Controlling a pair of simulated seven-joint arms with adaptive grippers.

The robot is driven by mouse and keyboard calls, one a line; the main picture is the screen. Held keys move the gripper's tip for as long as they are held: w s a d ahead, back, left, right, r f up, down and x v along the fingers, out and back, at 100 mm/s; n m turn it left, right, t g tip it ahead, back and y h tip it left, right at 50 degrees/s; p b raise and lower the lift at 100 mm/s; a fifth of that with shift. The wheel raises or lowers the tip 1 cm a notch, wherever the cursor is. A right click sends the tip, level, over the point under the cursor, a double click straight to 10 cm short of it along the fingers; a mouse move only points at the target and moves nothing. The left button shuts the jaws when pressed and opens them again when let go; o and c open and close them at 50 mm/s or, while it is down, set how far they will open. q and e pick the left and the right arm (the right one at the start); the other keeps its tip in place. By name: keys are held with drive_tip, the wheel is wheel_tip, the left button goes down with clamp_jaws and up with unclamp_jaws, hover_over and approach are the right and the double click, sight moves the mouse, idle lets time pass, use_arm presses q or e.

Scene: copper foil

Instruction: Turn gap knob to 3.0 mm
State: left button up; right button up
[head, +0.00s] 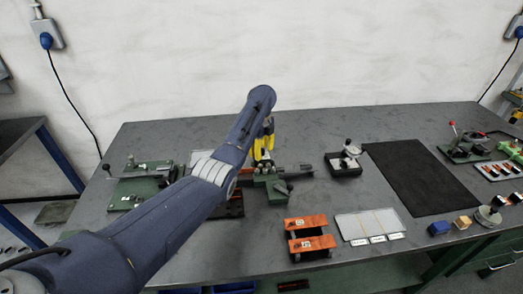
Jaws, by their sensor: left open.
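My left arm reaches in from the left across the table. Its yellow left gripper (262,160) points down, open, just above a green device (277,188) near the table's middle. The device has a dark bar running to the right and a dark lever or knob at its front. My gripper and forearm cover part of it. I cannot tell which part is the gap knob, read any scale, or see whether the fingers touch it. My right gripper is out of view.
Orange blocks (307,236) and a white card panel (370,226) lie at the front. A black box with a knob (344,162) stands right of the device. A black mat (420,178) lies further right. A green fixture (142,186) is at the left.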

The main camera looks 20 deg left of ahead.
sight(262, 150)
use_arm(q)
wheel_tip(262, 150, up, 12)
idle(0.6)
